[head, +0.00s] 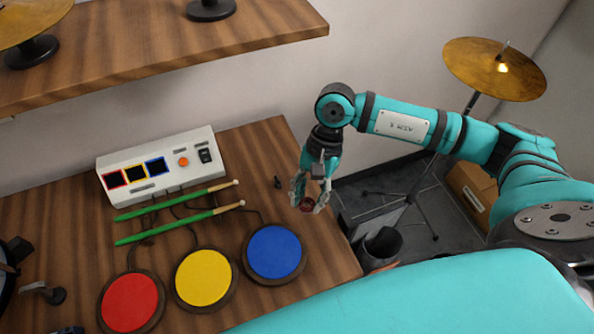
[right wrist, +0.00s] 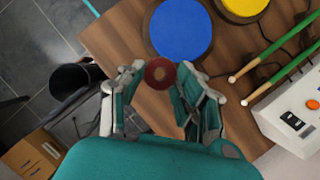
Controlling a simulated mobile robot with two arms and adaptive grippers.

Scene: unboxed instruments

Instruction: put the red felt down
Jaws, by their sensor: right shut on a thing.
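The red felt (right wrist: 160,74) is a small dark red ring with a hole in its middle. In the right wrist view my right gripper (right wrist: 161,80) is shut on it, one finger on each side. In the head view the felt (head: 306,205) shows small between the fingertips of my right gripper (head: 309,203). The gripper points down over the right part of the wooden table (head: 335,265), right of the blue pad. I cannot tell how high above the table the felt is. My left gripper is not in view.
Blue (head: 274,252), yellow (head: 203,278) and red (head: 130,302) pads lie on the table. Two green sticks (head: 180,222) and a white control box (head: 160,165) lie behind them. A wooden shelf (head: 150,50) overhangs the back. A cymbal (head: 494,69) and black bin (head: 382,245) stand right.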

